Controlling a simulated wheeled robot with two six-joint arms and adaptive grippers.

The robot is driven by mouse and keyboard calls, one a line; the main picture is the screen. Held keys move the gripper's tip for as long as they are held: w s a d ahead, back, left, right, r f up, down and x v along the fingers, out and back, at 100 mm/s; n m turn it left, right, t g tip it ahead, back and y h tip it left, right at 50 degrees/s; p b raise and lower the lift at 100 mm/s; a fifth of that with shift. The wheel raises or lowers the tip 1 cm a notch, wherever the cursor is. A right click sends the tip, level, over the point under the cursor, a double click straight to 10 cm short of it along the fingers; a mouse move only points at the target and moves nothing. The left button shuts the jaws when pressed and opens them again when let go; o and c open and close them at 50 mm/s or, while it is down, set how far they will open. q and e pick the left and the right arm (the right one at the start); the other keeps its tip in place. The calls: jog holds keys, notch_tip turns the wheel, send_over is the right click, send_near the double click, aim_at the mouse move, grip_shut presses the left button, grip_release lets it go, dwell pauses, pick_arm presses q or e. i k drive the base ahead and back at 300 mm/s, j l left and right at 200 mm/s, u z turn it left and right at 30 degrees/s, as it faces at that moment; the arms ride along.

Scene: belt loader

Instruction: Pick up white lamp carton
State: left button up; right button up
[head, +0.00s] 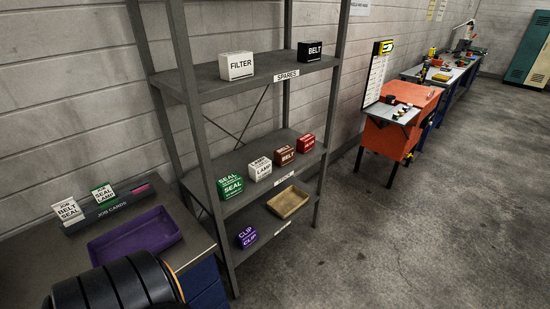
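The white lamp carton (260,171) stands upright on the middle shelf of the grey rack, with LAMP printed on its top and front. A green SEAL carton (231,186) stands close on its left. A brown BELT carton (285,156) stands on its right, with a red carton (306,144) beyond it. Neither of my grippers is in view, so I cannot see whether they are open or shut.
The rack's top shelf holds a white FILTER carton (237,66) and a black BELT carton (310,52). The lower shelf has a tan tray (288,203) and a purple CLIP carton (246,237). A purple tray (135,239) is on the left bench. Floor at right is clear.

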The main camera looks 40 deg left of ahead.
aim_at(260, 170)
jog(key=i+u, duration=0.75)
jog(key=u, duration=0.15)
jog(key=i+l+u, duration=0.2)
jog(key=u, duration=0.25)
jog(key=i, duration=0.1)
